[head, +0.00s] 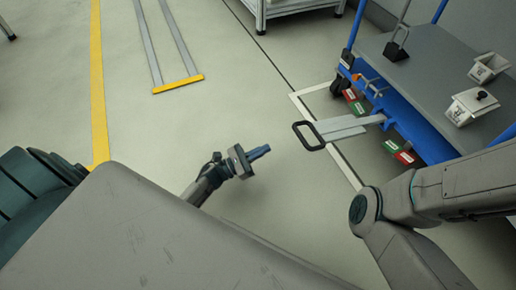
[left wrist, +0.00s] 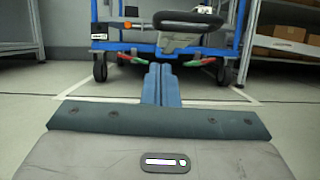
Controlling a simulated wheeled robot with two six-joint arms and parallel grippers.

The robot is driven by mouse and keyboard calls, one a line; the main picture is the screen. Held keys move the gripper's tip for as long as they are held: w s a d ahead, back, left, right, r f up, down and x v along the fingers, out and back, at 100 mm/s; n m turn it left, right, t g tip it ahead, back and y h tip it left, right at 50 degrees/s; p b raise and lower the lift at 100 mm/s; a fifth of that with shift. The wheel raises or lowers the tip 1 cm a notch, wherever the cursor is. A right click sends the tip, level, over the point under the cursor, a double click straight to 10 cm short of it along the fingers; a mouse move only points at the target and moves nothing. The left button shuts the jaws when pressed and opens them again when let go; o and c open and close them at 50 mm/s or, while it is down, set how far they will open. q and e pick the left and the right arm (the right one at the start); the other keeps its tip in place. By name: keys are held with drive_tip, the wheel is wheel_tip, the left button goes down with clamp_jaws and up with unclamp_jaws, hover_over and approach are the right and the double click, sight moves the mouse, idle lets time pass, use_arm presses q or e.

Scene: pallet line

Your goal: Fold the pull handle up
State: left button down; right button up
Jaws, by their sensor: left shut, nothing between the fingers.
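The pull handle (head: 342,129) is a flat grey bar with a black loop grip at its end. In the head view it sticks out from the front of the blue cart (head: 405,119), over the floor. In the left wrist view the black loop of the handle (left wrist: 189,19) shows ahead, above my fingers. My left gripper (head: 260,152) is shut and empty, to the left of the loop and apart from it. It also shows in the left wrist view (left wrist: 161,82). My right arm shows at the right of the head view, but its gripper is out of view.
Red and green pedals (head: 398,151) sit low on the cart's front. Small grey-white containers (head: 471,105) stand on its deck. White lines mark the floor around the cart. A shelf (left wrist: 285,35) stands at the right in the wrist view. The floor around my left gripper is clear.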

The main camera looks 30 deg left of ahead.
use_arm(q)
drive_tip(key=w+d+r+b, duration=0.2)
drive_tip(key=w+d+r, duration=0.2)
drive_tip(key=w+r, duration=0.1)
drive_tip(key=shift+w+d, duration=0.3)
drive_tip(key=shift+d, duration=0.1)
drive_tip(key=shift+r, duration=0.2)
